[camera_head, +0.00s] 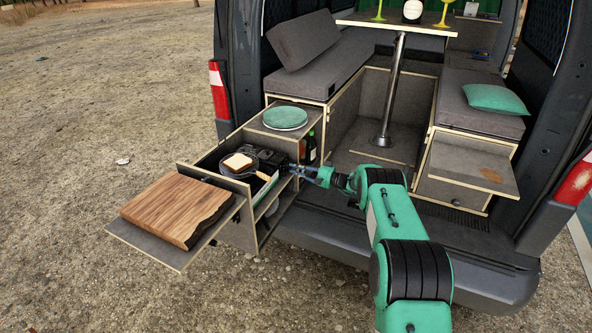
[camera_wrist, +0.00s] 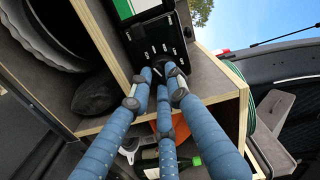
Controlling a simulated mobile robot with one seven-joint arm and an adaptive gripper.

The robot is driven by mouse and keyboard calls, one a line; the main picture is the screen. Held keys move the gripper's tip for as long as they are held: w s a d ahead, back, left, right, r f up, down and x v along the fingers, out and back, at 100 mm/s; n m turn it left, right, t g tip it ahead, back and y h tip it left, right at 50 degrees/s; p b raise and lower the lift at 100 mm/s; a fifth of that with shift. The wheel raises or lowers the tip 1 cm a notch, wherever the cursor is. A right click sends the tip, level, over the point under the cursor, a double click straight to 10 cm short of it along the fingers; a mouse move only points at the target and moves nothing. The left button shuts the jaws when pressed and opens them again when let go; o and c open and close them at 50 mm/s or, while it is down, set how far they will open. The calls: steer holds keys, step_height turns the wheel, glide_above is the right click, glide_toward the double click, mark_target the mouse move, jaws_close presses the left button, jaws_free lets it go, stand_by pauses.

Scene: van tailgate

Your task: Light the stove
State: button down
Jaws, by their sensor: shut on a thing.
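The black camping stove (camera_head: 268,157) sits in the pulled-out drawer at the van's rear, with a pan holding a slice of bread (camera_head: 238,161) beside it. My gripper (camera_head: 293,168) reaches in from the right to the stove's right end. In the wrist view, the stove's black control panel (camera_wrist: 152,42) shows small white marks. There my gripper (camera_wrist: 164,74) has its three blue fingers closed together at the panel's lower part. They are shut on what looks like the stove knob, mostly hidden by the fingertips. I cannot see any flame.
A wooden cutting board (camera_head: 178,206) lies on the drawer's outer shelf. Green plates (camera_head: 285,117) stand on the counter behind the stove, with a dark bottle (camera_head: 311,148) below. A table post (camera_head: 393,90) rises inside the van. The wooden shelf edge (camera_wrist: 222,98) runs close to my fingers.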

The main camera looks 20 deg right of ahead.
steer(key=shift+f+n, duration=0.15)
steer(key=shift+n, duration=0.65)
steer(key=c, duration=1.6)
jaws_free()
steer(key=shift+c, duration=0.2)
steer(key=shift+s+d, duration=0.1)
steer(key=shift+d, duration=0.05)
steer(key=v, duration=1.1)
steer(key=shift+s+d, duration=0.2)
steer(key=shift+s, duration=0.05)
